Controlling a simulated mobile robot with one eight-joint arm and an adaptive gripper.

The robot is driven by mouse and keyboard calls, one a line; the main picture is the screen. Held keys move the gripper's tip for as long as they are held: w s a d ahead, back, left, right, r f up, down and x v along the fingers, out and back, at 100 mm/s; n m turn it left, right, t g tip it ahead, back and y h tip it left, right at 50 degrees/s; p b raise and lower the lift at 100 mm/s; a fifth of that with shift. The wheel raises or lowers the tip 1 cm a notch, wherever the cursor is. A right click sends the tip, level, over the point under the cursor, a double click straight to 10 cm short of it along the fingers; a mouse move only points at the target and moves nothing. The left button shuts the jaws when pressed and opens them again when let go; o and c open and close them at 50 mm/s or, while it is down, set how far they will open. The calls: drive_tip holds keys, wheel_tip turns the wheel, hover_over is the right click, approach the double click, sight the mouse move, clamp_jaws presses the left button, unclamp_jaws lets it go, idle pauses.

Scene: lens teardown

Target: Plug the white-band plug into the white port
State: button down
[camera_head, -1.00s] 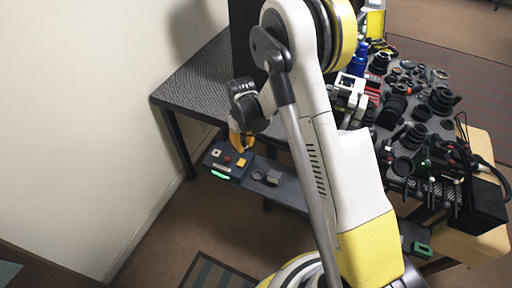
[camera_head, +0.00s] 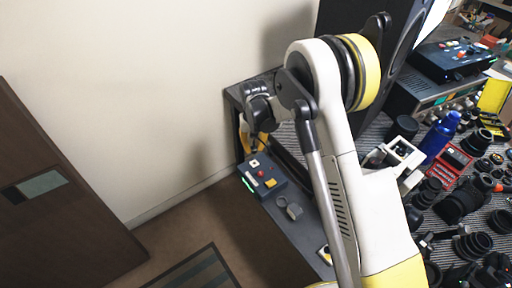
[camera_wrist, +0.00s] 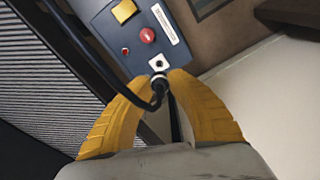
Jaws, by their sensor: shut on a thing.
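My gripper (camera_wrist: 163,79) has yellow fingers closed around a dark plug (camera_wrist: 158,83) with a pale band near its end. A black cable (camera_wrist: 139,101) loops from the plug. The white port (camera_wrist: 157,62), a white square with a dark hole, is on a blue-grey control box (camera_wrist: 183,56). The plug's end is just short of the port in the wrist picture; I cannot tell the gap in depth. In the head view my gripper (camera_head: 252,146) is beside the box (camera_head: 278,187), near the port (camera_head: 254,163); the plug is too small to make out there.
The box has a red button (camera_wrist: 147,35) and a yellow square (camera_wrist: 125,11). It sits on a dark low shelf (camera_head: 296,229) beside the wall. A ribbed tabletop (camera_wrist: 38,84) is close at left in the wrist view. Lens parts crowd the table at right in the head view.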

sight(254, 147)
drive_tip(key=shift+f, duration=0.15)
drive_tip(key=shift+d+f+b, duration=0.1)
drive_tip(key=shift+f+b, duration=1.35)
drive_tip(key=shift+f, duration=1.3)
drive_tip(key=shift+b, duration=0.55)
drive_tip(key=shift+f+b, duration=0.45)
drive_tip(key=shift+f, duration=0.1)
idle(0.3)
drive_tip(key=c, duration=1.2)
unclamp_jaws()
drive_tip(key=shift+c, duration=0.2)
wheel_tip(254, 147, up, 12)
